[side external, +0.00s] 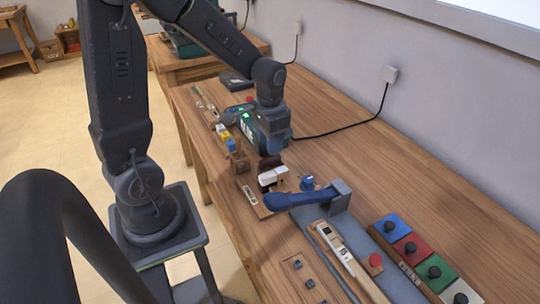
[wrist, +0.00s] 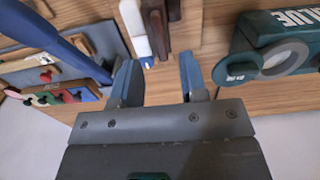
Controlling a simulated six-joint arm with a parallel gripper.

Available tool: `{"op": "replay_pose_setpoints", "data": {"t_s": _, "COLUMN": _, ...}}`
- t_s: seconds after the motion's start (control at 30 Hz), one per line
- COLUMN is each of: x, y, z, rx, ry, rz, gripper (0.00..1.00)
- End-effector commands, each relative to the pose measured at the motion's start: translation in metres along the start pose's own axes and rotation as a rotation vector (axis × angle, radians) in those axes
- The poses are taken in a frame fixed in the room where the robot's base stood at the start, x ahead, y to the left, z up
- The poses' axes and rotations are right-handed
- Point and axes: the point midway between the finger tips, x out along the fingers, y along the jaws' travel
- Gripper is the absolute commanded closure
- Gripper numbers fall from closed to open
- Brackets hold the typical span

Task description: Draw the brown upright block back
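The dark brown block (side external: 270,163) stands next to a white block (side external: 274,178) on the bench in the side view. In the wrist view, brown pieces (wrist: 157,28) sit at the top centre, just right of the white block (wrist: 132,28). My gripper (wrist: 159,60) is open and empty, with one finger on each side of the near end of the brown and white pieces. I cannot tell how high the fingertips are above them. In the side view the fingers are hard to make out.
A blue handle (side external: 305,199) on a grey base is close by. Colored knob blocks (side external: 408,245) stand at the lower right. Bare bench (side external: 350,155) lies toward the wall.

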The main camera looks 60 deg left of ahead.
Motion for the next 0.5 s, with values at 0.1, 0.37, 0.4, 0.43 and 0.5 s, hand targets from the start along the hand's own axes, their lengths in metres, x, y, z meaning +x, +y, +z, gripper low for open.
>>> {"op": "replay_pose_setpoints", "data": {"t_s": 0.1, "x": 0.023, "y": 0.000, "z": 0.001, "rx": 0.000, "ry": -0.005, "rz": 0.002, "gripper": 0.61}}
{"op": "replay_pose_setpoints", "data": {"t_s": 0.37, "x": 0.048, "y": 0.000, "z": 0.000, "rx": 0.000, "ry": 0.000, "rz": 0.000, "gripper": 0.61}}
{"op": "replay_pose_setpoints", "data": {"t_s": 0.4, "x": 0.049, "y": 0.000, "z": 0.000, "rx": 0.000, "ry": 0.000, "rz": 0.000, "gripper": 0.61}}
{"op": "replay_pose_setpoints", "data": {"t_s": 0.43, "x": 0.050, "y": 0.000, "z": 0.000, "rx": 0.000, "ry": 0.000, "rz": 0.000, "gripper": 0.61}}
{"op": "replay_pose_setpoints", "data": {"t_s": 0.5, "x": 0.051, "y": 0.000, "z": 0.000, "rx": 0.000, "ry": 0.001, "rz": 0.000, "gripper": 0.61}}
